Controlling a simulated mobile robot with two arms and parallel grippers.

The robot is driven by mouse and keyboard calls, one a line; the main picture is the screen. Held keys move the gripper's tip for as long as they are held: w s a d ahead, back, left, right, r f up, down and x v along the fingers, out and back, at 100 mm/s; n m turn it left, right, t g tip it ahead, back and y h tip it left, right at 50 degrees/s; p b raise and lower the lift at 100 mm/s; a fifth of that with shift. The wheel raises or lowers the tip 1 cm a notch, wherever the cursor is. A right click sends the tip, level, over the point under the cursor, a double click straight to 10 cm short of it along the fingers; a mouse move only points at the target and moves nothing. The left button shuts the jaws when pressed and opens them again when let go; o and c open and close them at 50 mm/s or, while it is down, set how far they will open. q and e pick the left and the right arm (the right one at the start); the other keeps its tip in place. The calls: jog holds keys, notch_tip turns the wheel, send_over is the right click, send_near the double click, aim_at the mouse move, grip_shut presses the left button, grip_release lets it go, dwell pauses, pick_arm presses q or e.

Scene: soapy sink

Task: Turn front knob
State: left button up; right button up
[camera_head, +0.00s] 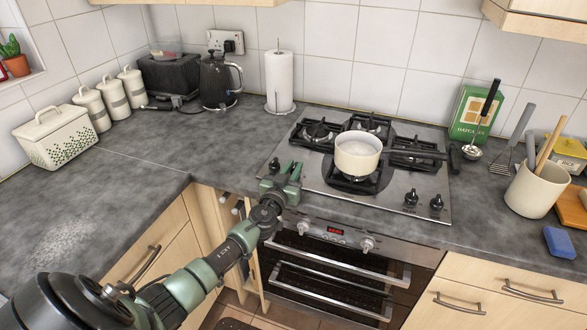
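My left gripper (283,180) reaches in from the lower left to the front left corner of the steel hob (320,185). A black hob knob (274,165) shows just beyond it; anything right under the gripper is hidden. I cannot tell if its fingers touch a knob or how far apart they are. Two more black knobs, one (411,198) and another (436,203), stand at the hob's front right. The oven panel below has a silver left knob (303,227) and a silver right knob (367,244). My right gripper is not in view.
A white saucepan (357,155) sits on a front burner, its dark handle pointing right. A utensil pot (534,188) and blue sponge (559,242) are at the right. A kettle (218,80) and paper roll (279,82) stand behind. The left counter is mostly clear.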

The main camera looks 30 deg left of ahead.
pick_arm(q)
grip_shut()
jog(key=shift+f+y, duration=0.1)
jog(key=shift+y, duration=0.2)
jog(key=shift+d+f+n+g+y+b, duration=0.15)
jog(key=shift+n+g+y+b, duration=0.25)
jog(key=shift+n+y+b, duration=0.5)
jog(key=n+g+y+b, duration=0.1)
jog(key=y+b, duration=0.1)
jog(key=b, duration=0.1)
jog(key=n+g+y+b, duration=0.1)
jog(key=b, duration=0.1)
jog(key=n+g+y+b, duration=0.1)
jog(key=n+y+b, duration=0.1)
jog(key=b, duration=0.1)
jog(key=shift+w+d+f+y+b, duration=0.1)
jog(key=shift+w+d+y+b, duration=0.1)
jog(key=shift+d+y+b, duration=0.1)
jog(key=shift+r+n+g+y+b, duration=0.3)
jog(key=shift+g+y+b, duration=0.15)
jog(key=shift+b, duration=0.3)
jog(key=shift+a, duration=0.1)
jog(key=o, duration=0.5)
grip_release()
